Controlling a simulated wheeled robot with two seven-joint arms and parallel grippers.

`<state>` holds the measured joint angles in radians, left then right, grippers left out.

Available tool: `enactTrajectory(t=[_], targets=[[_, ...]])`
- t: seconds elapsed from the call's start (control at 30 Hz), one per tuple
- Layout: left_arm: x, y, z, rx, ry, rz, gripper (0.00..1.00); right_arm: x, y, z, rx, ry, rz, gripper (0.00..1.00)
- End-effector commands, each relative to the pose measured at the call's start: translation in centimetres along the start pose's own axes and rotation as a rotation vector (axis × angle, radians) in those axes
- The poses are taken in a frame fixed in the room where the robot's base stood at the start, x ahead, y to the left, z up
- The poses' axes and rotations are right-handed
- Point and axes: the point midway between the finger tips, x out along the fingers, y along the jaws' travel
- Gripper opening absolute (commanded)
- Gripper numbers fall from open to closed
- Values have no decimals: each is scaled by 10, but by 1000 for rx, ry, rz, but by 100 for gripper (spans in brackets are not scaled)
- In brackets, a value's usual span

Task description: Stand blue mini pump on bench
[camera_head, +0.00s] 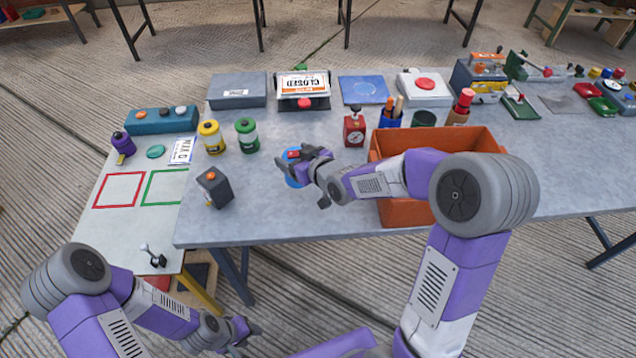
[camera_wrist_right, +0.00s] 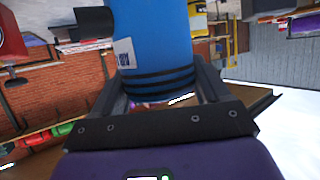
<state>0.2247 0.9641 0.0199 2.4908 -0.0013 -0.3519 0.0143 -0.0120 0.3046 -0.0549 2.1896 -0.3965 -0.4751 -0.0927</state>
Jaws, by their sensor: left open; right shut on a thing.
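The blue mini pump (camera_wrist_right: 155,35) is a blue cylinder with dark bands and a small white label, between the fingers of my right gripper (camera_wrist_right: 160,88). In the head view, the right gripper (camera_head: 305,167) is shut on it over the middle of the grey bench (camera_head: 270,212). The pump (camera_head: 292,181) is mostly hidden there by the gripper; a blue part and a red spot show. I cannot tell whether its base touches the bench. My left gripper (camera_head: 248,333) is open and empty, low in front of the bench.
An orange crate (camera_head: 405,213) stands right of the pump, under my right arm. A red canister (camera_head: 354,130) is behind it. Green (camera_head: 247,135) and yellow (camera_head: 211,137) canisters and a dark box (camera_head: 215,188) stand to the left. Bare bench lies between box and pump.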

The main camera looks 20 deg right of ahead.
Motion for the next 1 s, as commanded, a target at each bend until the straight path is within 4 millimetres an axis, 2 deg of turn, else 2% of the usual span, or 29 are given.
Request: enactTrajectory(t=[0.03,0.1,0.33,0.53,0.93,0.97,1.0], targets=[[5,-2,0,0,0,0,43,5,0,11,0,1,0,26],[8,-3,0,0,0,0,43,9,0,19,-1,3,0,26],[13,-5,-1,0,0,0,43,15,0,35,-1,4,1,26],[22,-8,-1,0,0,0,43,26,0,61,0,2,1,26],[25,-10,-1,0,0,0,43,27,0,64,-1,6,2,26],[26,-10,-1,0,0,0,43,27,0,66,0,1,1,77],[25,-9,-1,0,0,0,43,27,0,65,0,1,1,83]])
